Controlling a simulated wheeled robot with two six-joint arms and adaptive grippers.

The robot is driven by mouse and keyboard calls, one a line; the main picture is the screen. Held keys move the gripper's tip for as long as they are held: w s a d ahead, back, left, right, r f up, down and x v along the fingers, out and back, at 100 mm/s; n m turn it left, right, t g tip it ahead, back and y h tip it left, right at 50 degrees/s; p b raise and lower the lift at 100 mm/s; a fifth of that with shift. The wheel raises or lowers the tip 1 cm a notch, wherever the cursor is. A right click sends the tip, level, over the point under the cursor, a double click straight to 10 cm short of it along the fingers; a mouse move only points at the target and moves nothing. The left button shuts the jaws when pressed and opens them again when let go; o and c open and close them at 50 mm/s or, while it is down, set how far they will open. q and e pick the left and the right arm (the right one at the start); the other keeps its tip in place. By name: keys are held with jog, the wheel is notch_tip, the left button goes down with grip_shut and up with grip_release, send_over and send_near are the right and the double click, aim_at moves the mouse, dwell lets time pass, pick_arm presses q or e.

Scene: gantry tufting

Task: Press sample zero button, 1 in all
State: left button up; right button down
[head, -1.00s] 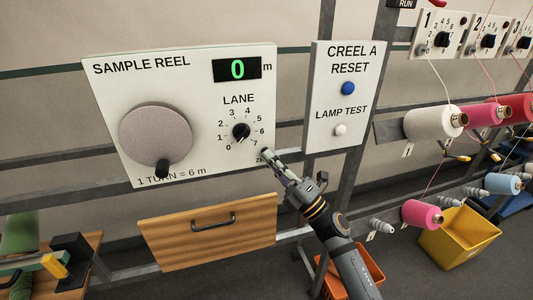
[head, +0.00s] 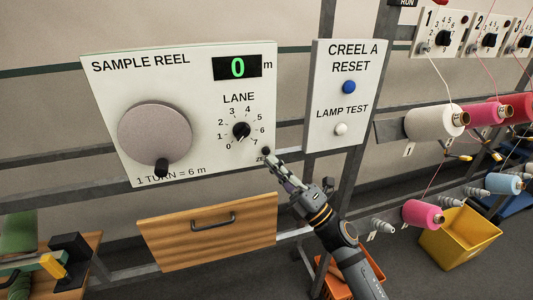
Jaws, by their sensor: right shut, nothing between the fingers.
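The sample reel panel (head: 200,85) is white, with a green "0" on its display (head: 237,68), a lane dial (head: 241,131) and a grey crank wheel (head: 155,134). A small dark button (head: 265,151) sits at its lower right; the label under it is mostly hidden, with only "Z" showing. My right gripper (head: 272,160) is shut and empty, its fingertips just below and right of the button. I cannot tell whether they touch it. My left gripper is not in view.
The creel A panel (head: 321,103) with a blue reset button (head: 348,87) and a white lamp test button (head: 341,129) is to the right. A wooden drawer (head: 175,232) is below. Thread cones and a yellow bin (head: 460,238) are at the right.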

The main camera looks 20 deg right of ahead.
jog(key=s+b, duration=0.1)
jog(key=s, duration=0.3)
jog(key=shift+s+b, duration=0.1)
jog(key=shift+b, duration=0.25)
